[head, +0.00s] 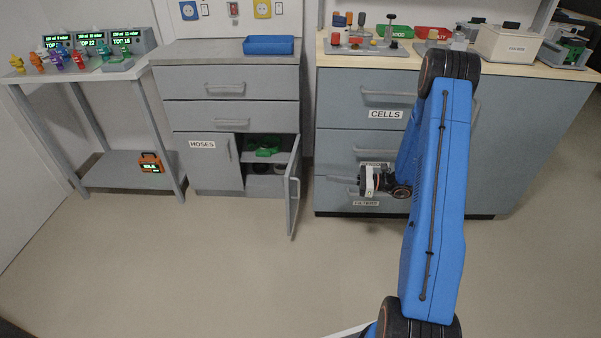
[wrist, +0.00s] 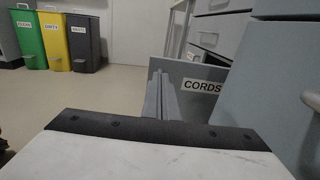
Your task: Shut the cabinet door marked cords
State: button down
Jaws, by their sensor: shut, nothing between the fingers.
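The cords door (head: 294,185) stands open in the head view, swung out from the right side of the low cabinet, with a bar handle on its outer face. In the wrist view the door (wrist: 190,72) shows its outer face and a CORDS label (wrist: 202,86). My gripper (head: 362,181) is to the right of the door, in front of the drawer unit, with a visible gap to the door in the head view. Its fingers (wrist: 161,90) are together and empty, pointing toward the door, and hide part of it.
The HOSES door (head: 208,160) is shut. Green and dark items (head: 265,148) lie inside the open compartment. The drawer unit (head: 345,140) stands close behind my gripper. Bins (wrist: 55,40) stand far off. The floor (head: 230,245) before the cabinet is clear.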

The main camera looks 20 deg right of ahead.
aim_at(290, 173)
jog(key=x, duration=1.4)
jog(key=shift+a, duration=0.1)
